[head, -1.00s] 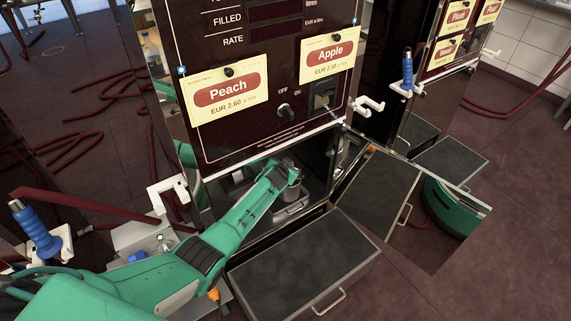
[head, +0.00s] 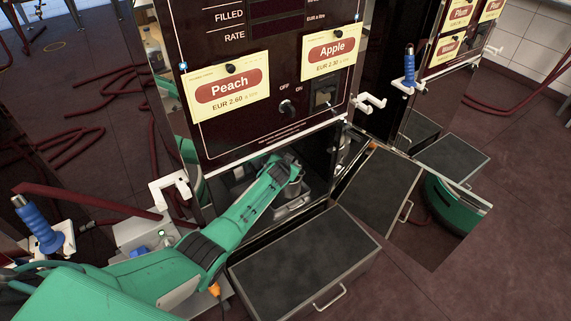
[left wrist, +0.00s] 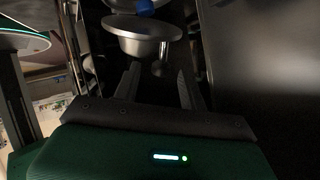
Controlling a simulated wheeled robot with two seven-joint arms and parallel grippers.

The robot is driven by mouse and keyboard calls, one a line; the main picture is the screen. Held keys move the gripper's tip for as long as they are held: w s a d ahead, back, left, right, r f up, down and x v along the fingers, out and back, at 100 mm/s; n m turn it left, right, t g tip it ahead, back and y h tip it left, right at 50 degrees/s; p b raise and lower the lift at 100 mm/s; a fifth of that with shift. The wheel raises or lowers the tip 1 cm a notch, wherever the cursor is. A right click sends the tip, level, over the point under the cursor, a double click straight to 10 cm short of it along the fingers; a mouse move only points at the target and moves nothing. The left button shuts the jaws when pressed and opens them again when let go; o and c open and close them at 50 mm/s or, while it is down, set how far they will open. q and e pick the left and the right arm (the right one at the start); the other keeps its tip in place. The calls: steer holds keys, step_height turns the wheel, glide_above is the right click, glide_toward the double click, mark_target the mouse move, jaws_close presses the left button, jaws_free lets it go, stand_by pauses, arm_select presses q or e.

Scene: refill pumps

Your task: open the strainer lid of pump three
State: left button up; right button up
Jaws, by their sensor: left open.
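The pump cabinet (head: 240,120) with Peach and Apple cards stands in the middle of the head view, its lower bay open. My left arm reaches into that bay, and my left gripper (head: 296,187) is at its mouth, fingertips hard to make out. A round steel lidded part (head: 292,206), which looks like the strainer, sits just below it. In the left wrist view a round steel body (left wrist: 142,40) with a wide flat rim lies just beyond the fingers. My right gripper is not in view.
A dark-topped drawer (head: 305,262) with a handle sticks out below the bay. A blue-handled nozzle (head: 37,228) hangs at left, another (head: 409,70) at right. Red hoses lie on the floor at left.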

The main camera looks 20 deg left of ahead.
arm_select(q)
steer(key=p+v, duration=0.3)
steer(key=v, duration=1)
steer(key=shift+s+r, duration=0.15)
steer(key=shift+s, duration=0.1)
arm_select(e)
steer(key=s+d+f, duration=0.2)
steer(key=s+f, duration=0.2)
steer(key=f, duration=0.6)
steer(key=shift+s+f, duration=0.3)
arm_select(q)
steer(key=shift+c, duration=0.2)
